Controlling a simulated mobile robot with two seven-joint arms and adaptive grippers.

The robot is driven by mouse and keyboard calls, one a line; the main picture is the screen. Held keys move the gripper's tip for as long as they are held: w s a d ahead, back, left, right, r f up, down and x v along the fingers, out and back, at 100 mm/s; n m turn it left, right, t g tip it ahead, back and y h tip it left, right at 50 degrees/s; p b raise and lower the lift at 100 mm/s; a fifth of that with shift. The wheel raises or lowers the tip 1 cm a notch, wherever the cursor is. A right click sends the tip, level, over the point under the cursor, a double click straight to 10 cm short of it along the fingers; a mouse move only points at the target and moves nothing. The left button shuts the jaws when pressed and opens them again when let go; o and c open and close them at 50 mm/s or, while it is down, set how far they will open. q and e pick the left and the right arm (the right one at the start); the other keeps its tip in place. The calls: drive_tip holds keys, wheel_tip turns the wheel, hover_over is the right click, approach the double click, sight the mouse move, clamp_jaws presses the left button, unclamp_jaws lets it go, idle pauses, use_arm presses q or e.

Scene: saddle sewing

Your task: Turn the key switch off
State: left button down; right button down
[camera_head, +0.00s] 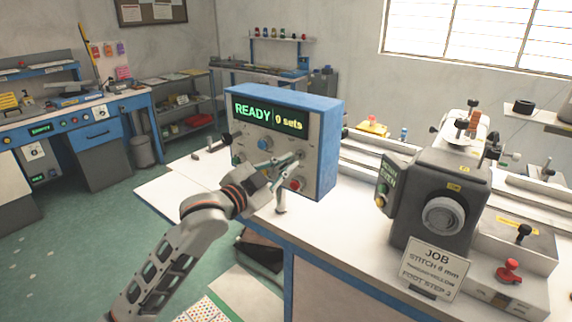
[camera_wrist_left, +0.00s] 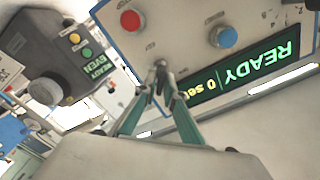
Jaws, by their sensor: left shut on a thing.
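The control box (camera_head: 318,150) is a blue case with a grey front panel, standing on the white table. Its lit display (camera_head: 270,116) reads "READY" and "0 sets". My left gripper (camera_head: 294,160) reaches the lower right of the panel. My right gripper is not in view.
A dark sewing machine (camera_head: 432,190) with a handwheel and a "JOB" card (camera_head: 431,271) stands to the right on the table. A blue workbench (camera_head: 95,110) and a shelf (camera_head: 185,100) are at the back left. Green floor lies open at the left.

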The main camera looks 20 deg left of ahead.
use_arm(q)
drive_tip(key=n, duration=0.4)
drive_tip(key=shift+a, duration=0.1)
drive_tip(key=n, duration=0.4)
drive_tip(key=shift+a+n, duration=0.1)
drive_tip(key=shift+n, duration=0.2)
drive_tip(key=n, duration=0.4)
drive_tip(key=shift+w+a, duration=0.1)
drive_tip(key=shift+a+n, duration=0.1)
drive_tip(key=shift+n, duration=2.3)
drive_tip(key=c, duration=2.2)
unclamp_jaws()
drive_tip(key=shift+c, duration=0.2)
